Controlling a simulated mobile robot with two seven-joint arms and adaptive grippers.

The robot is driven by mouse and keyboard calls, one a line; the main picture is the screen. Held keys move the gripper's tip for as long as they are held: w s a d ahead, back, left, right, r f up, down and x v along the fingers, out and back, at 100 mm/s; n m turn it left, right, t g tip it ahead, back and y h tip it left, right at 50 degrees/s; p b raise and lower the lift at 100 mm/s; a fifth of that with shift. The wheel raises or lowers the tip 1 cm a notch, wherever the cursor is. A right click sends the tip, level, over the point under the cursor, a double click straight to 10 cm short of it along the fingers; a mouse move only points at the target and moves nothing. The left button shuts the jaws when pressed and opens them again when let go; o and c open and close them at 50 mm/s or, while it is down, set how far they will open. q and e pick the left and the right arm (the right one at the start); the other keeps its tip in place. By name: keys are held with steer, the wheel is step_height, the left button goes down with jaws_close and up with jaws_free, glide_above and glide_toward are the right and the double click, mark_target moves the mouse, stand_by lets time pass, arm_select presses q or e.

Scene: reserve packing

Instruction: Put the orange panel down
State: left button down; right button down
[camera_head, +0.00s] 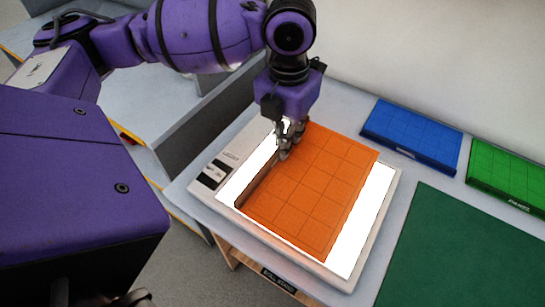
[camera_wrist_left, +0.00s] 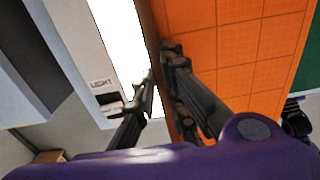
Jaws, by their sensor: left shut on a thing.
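The orange panel (camera_head: 318,190), marked with a grid of squares, lies flat over the glowing white top of a light box (camera_head: 355,240). Its dark side edge shows along the left. My left gripper (camera_head: 286,150) points down at the panel's left edge, towards the back, and is shut on it. In the left wrist view the fingers (camera_wrist_left: 166,85) are on either side of the edge of the orange panel (camera_wrist_left: 240,50). I cannot tell whether the panel touches the light box or hangs just above it. My right gripper is not in view.
A blue panel (camera_head: 412,130) and a green panel (camera_head: 508,175) lie at the back right. A dark green mat (camera_head: 460,250) covers the table's right side. The light box has a dark switch (camera_head: 213,174) at its left. A wall stands behind the table.

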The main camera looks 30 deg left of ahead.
arm_select(q)
steer(key=w+f, duration=0.1)
steer(key=f, duration=0.1)
steer(key=w+a+f, duration=0.1)
steer(key=w+f, duration=0.1)
steer(key=shift+f, duration=0.15)
steer(key=shift+w+a+f+b, duration=0.1)
steer(key=shift+f+b, duration=0.05)
steer(key=shift+f, duration=0.7)
steer(key=shift+w+a+f+b, duration=0.1)
steer(key=shift+f+b, duration=0.05)
steer(key=shift+f, duration=0.65)
steer(key=shift+f, duration=0.1)
steer(key=c, duration=1.8)
jaws_free()
step_height(320, 180, up, 12)
steer(key=shift+p, duration=0.4)
